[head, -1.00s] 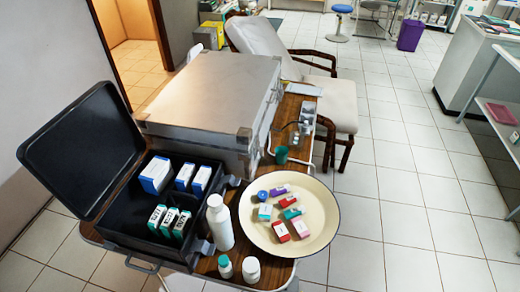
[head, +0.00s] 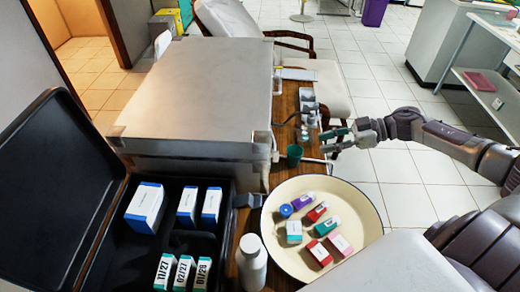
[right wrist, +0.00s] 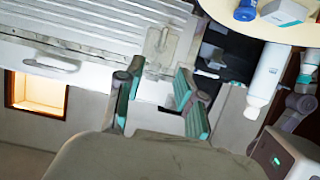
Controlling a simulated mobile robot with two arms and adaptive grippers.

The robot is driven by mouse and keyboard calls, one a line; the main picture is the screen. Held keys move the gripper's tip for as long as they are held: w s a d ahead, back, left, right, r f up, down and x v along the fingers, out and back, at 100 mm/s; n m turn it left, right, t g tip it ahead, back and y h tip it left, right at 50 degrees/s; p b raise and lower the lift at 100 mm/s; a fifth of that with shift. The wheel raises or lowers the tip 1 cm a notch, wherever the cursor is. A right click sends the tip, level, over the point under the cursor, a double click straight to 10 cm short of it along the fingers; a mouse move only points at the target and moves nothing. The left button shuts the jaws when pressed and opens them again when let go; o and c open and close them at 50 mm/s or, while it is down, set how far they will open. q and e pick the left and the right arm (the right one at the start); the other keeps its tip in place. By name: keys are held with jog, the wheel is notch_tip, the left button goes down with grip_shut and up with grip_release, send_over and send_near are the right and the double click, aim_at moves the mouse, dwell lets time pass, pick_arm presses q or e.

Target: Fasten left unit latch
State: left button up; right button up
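The closed silver-grey unit case (head: 195,85) stands on the wooden cart in the head view. Its ribbed side (right wrist: 90,30) shows at the upper left of the right wrist view. A pale metal plate that looks like a latch (right wrist: 160,45) is on that side; I cannot tell whether it is fastened. My right gripper (head: 335,137) reaches in from the right, beside the case's right side and apart from it. In the right wrist view its teal-padded fingers (right wrist: 157,105) are spread with nothing between them.
An open black case (head: 225,250) with boxes stands at the left. A cream round tray (head: 362,215) with small boxes, a white bottle (head: 252,265) and a green cup (head: 294,155) are close by.

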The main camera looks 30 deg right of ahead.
aim_at(275, 156)
jog(key=p+x, duration=0.1)
jog(key=x, duration=1.2)
jog(key=shift+s+a, duration=0.15)
jog(key=shift+a, duration=0.05)
grip_shut()
